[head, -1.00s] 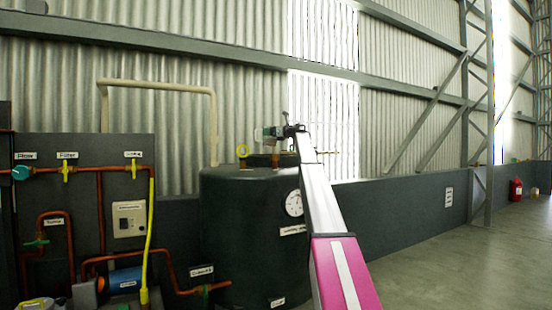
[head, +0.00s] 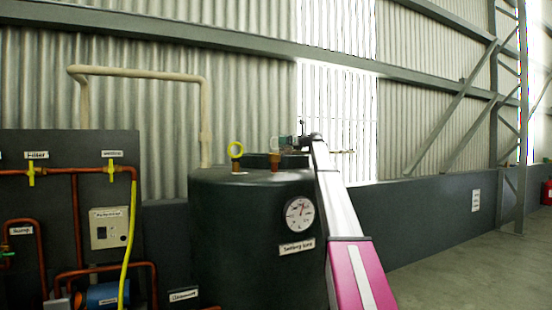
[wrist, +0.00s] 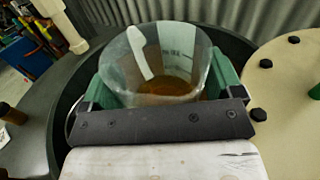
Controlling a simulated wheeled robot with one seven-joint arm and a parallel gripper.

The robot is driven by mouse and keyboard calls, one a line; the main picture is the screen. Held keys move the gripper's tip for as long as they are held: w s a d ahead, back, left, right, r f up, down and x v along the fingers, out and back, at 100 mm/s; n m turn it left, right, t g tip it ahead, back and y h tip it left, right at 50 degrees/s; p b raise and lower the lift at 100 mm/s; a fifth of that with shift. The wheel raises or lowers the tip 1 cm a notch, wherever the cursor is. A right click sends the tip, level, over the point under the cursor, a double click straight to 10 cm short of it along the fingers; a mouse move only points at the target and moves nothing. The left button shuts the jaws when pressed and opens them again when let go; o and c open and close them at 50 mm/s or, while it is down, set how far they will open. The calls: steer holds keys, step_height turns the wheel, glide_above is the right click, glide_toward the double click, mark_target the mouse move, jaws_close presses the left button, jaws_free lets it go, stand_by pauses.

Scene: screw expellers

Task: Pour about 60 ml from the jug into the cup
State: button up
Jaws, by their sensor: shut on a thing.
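A clear jug (wrist: 190,55) with amber liquid low inside it sits between the green fingers of my gripper (wrist: 160,82) in the wrist view. My gripper is shut on the jug, and graduation marks show on its far wall. The jug looks roughly upright. In the head view my gripper (head: 283,143) is small, at the far end of my arm above the dark tank (head: 240,235), and the jug's details are too small to make out. I cannot make out a cup in either view.
A dark round rim (wrist: 68,100) curves around behind the jug in the wrist view. A pale bolted plate (wrist: 285,75) is at right. Copper pipes (head: 75,220) run at left; floor at right is clear.

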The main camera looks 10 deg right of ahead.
steer(key=shift+w+d+f, duration=0.1)
steer(key=shift+w+f, duration=0.1)
steer(key=shift+f, duration=0.5)
